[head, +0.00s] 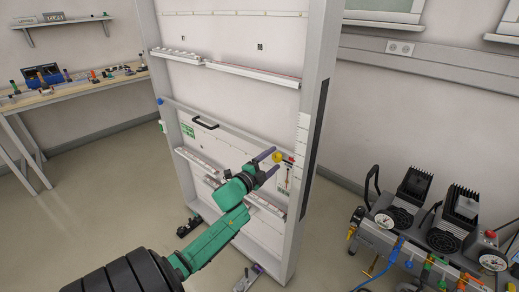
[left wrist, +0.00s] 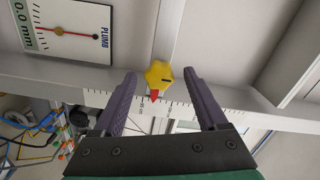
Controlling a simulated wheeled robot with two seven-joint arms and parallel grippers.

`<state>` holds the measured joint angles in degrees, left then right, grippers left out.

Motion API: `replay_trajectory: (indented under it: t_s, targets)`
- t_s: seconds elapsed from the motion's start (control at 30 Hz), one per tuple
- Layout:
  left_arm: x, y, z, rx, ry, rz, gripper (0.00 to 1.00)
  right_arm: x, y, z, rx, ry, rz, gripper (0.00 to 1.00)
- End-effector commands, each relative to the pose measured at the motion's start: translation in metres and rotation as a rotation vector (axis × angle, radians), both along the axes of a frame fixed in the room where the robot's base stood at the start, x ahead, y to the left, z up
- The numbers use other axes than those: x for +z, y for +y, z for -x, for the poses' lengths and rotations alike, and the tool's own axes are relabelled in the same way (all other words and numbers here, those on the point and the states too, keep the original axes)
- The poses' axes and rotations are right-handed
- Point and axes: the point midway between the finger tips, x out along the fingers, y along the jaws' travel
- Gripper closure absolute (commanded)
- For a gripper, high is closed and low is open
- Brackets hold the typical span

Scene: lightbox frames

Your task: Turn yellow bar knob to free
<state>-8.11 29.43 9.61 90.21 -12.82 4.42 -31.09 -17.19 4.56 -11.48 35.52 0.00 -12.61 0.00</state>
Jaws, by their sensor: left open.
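The yellow knob (head: 277,157) is on the white frame's panel in the head view. In the left wrist view the knob (left wrist: 158,74) has a lobed outline, a short dark mark on its face and a red pointer (left wrist: 154,95) below it over a printed scale. My left gripper (head: 276,160) reaches the panel with purple fingers open. In the left wrist view the fingers (left wrist: 160,76) stand either side of the knob, with gaps on both sides. No contact shows. My right gripper is not in view.
A PLUMB gauge (left wrist: 66,28) sits near the knob. A black handle (head: 206,122) and ledges (head: 252,75) are on the white frame (head: 315,100). A compressor-like machine (head: 420,215) stands right; a workbench (head: 80,88) with small items is left. Grey floor between is mostly clear.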

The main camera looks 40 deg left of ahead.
Motion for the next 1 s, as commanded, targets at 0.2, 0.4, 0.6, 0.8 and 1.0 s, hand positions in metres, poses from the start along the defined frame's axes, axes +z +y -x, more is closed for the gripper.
replay_trajectory:
  t_s: [0.2, 0.4, 0.6, 0.8, 1.0]
  targets:
    - [-0.003, -0.005, 0.051, 0.0, 0.004, -0.001, 0.25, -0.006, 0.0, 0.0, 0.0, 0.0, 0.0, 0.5]
    - [-0.003, -0.009, 0.105, 0.002, 0.004, 0.001, 0.25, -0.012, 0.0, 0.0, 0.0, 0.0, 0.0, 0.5]
    - [0.0, -0.012, 0.131, 0.001, -0.001, 0.0, 0.25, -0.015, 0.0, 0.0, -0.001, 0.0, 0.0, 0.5]
    - [0.001, -0.012, 0.132, 0.0, -0.002, -0.001, 0.25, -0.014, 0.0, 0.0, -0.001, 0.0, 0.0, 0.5]
    - [0.001, -0.012, 0.132, 0.001, -0.002, 0.0, 0.25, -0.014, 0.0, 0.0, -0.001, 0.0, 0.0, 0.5]
